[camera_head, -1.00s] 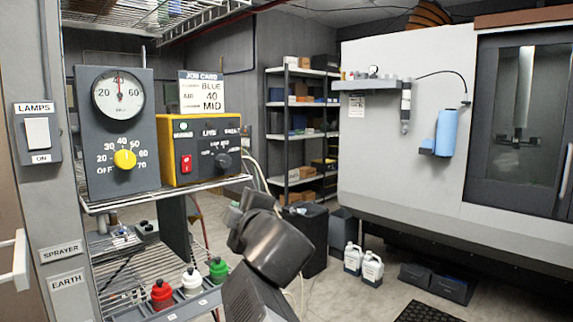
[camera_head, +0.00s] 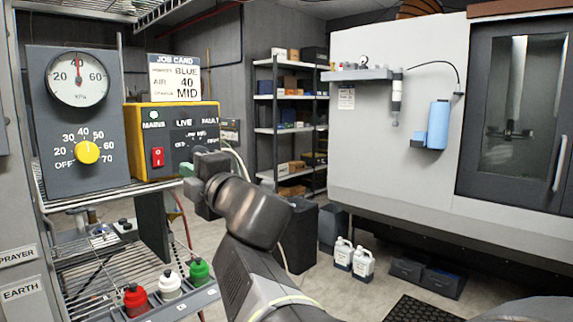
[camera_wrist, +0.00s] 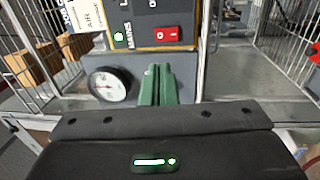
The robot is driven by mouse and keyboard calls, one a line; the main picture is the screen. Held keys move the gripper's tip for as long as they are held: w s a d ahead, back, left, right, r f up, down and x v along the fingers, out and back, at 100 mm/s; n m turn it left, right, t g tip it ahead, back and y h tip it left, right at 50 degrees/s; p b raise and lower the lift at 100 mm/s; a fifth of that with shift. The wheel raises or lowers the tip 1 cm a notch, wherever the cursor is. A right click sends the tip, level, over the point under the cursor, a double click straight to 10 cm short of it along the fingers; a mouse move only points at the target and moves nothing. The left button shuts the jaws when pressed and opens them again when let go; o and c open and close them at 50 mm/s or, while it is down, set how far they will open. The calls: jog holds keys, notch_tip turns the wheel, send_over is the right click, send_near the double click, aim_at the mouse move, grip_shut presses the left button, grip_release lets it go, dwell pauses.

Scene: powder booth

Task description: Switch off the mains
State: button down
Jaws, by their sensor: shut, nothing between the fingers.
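The mains switch (camera_head: 157,157) is a red rocker low on the left of the yellow control unit (camera_head: 128,145). It also shows in the wrist view (camera_wrist: 167,37). A green lamp (camera_head: 153,117) sits above it beside the word MAINS, and it also shows in the wrist view (camera_wrist: 118,37). My gripper (camera_head: 186,169) has green fingers, just right of the switch in the head view and in front of the unit's face. In the wrist view the fingers (camera_wrist: 160,76) are together and empty, below the switch in the picture. A visible gap separates them from it.
A grey panel with a gauge (camera_head: 77,80) and yellow dial (camera_head: 87,152) stands left of the unit. A job card (camera_head: 174,77) stands above it. Red (camera_head: 136,299), white (camera_head: 169,286) and green (camera_head: 198,270) bottles stand on the lower wire shelf. Cables hang at the unit's right.

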aim_at(157, 152)
jog(key=x, duration=1.2)
jog(key=shift+w+a, duration=0.25)
jog(key=shift+r+p, duration=0.15)
jog(key=shift+p, duration=0.2)
jog(key=p, duration=0.3)
jog(key=shift+w+a+r, duration=0.1)
jog(key=shift+r, duration=0.3)
jog(key=shift+f+h+b, duration=0.3)
jog(key=shift+f+b, duration=0.05)
jog(key=shift+b, duration=0.15)
